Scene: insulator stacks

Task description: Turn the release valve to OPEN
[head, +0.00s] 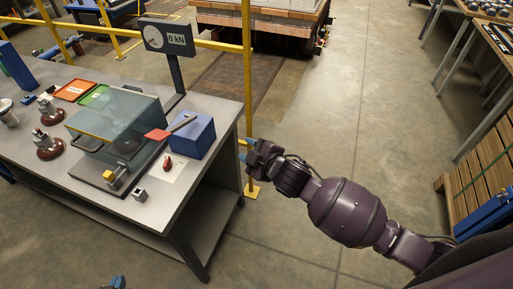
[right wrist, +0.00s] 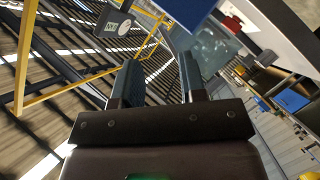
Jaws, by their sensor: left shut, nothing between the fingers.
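A blue box (head: 193,136) stands on the grey bench near its right edge, with a grey lever ending in a red grip (head: 157,135) over it. In front of it, a small red pointed knob (head: 168,163) sits on a white plate (head: 162,176); it looks like the release valve, but its markings are too small to read. My right gripper (head: 249,158) is beside the bench's right edge, apart from the box and knob. In the right wrist view its fingers (right wrist: 160,80) are apart and empty. My left gripper (head: 118,282) shows only its tips at the bottom edge, shut and empty.
A clear-covered case (head: 118,115) stands left of the knob. A gauge reading 0 kN (head: 167,38) stands behind on a post. Brown insulators (head: 48,146) sit at the left. A yellow post (head: 248,90) rises behind my right gripper.

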